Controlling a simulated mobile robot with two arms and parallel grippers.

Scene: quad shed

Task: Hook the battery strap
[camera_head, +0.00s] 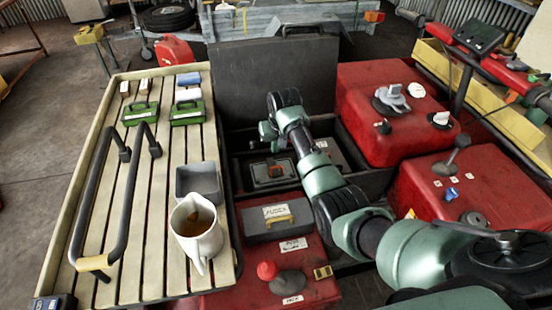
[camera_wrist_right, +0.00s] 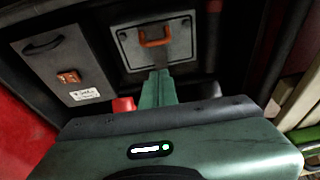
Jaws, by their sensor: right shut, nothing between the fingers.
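My right arm reaches into the open black compartment (camera_head: 236,150). My right gripper (camera_head: 271,142) is shut and empty; in the right wrist view its green fingers (camera_wrist_right: 158,88) are together, pointing at a grey-topped case with an orange handle (camera_wrist_right: 154,38). That case (camera_head: 262,180) lies low in the compartment in the head view. A dark box (camera_wrist_right: 62,62) beside it has a black strap-like loop, an orange clip (camera_wrist_right: 68,77) and a white label. My arm partly covers this box in the head view. I cannot tell which box is the battery. My left gripper is out of view.
A slatted rack (camera_head: 105,210) on the left holds a white jug (camera_head: 197,238), a grey bin (camera_head: 199,180) and green cases. A raised black lid (camera_head: 270,75) stands behind. Red bodies (camera_head: 365,100) flank the compartment. A grey box marked FUSES (camera_head: 262,228) sits in front.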

